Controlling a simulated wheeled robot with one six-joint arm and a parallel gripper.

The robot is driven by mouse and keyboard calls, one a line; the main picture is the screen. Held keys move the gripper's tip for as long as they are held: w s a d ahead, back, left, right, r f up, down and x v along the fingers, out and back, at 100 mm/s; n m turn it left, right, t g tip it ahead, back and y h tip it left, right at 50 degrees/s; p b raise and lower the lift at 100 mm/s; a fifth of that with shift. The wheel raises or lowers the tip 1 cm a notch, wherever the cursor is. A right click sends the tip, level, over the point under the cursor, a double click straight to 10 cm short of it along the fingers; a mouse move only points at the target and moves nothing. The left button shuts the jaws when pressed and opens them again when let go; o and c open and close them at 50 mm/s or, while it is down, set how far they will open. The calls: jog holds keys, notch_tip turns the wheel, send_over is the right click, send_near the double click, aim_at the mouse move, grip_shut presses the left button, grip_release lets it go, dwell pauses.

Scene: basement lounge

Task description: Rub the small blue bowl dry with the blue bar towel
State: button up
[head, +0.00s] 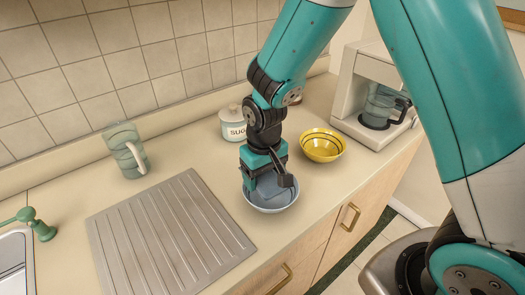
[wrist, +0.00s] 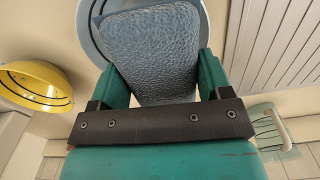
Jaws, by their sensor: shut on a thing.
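The small blue bowl (head: 272,208) stands upright on the counter below my gripper (head: 264,183). In the wrist view only part of its pale rim (wrist: 85,35) shows around the towel. The blue bar towel (wrist: 150,50) is a textured blue-grey pad held between the two green fingers of my gripper (wrist: 163,78), which is shut on it. In the head view a bit of the towel (head: 271,187) shows inside the bowl's opening. The towel hides most of the bowl's inside, and I cannot tell how firmly it touches the wall.
A yellow bowl (head: 322,146) stands close by on the right, before a coffee maker (head: 350,90). A sugar jar (head: 233,126) is behind. A ribbed drainboard (head: 165,235) lies left, with a glass pitcher (head: 124,152) behind it and a green tap (head: 38,225) beyond. The counter's front edge is near.

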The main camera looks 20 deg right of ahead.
jog(key=shift+r+p, duration=2.45)
jog(key=shift+r, duration=0.55)
notch_tip(320, 180, up, 8)
jog(key=p, duration=0.6)
jog(key=shift+p, duration=0.3)
jog(key=shift+a, duration=0.1)
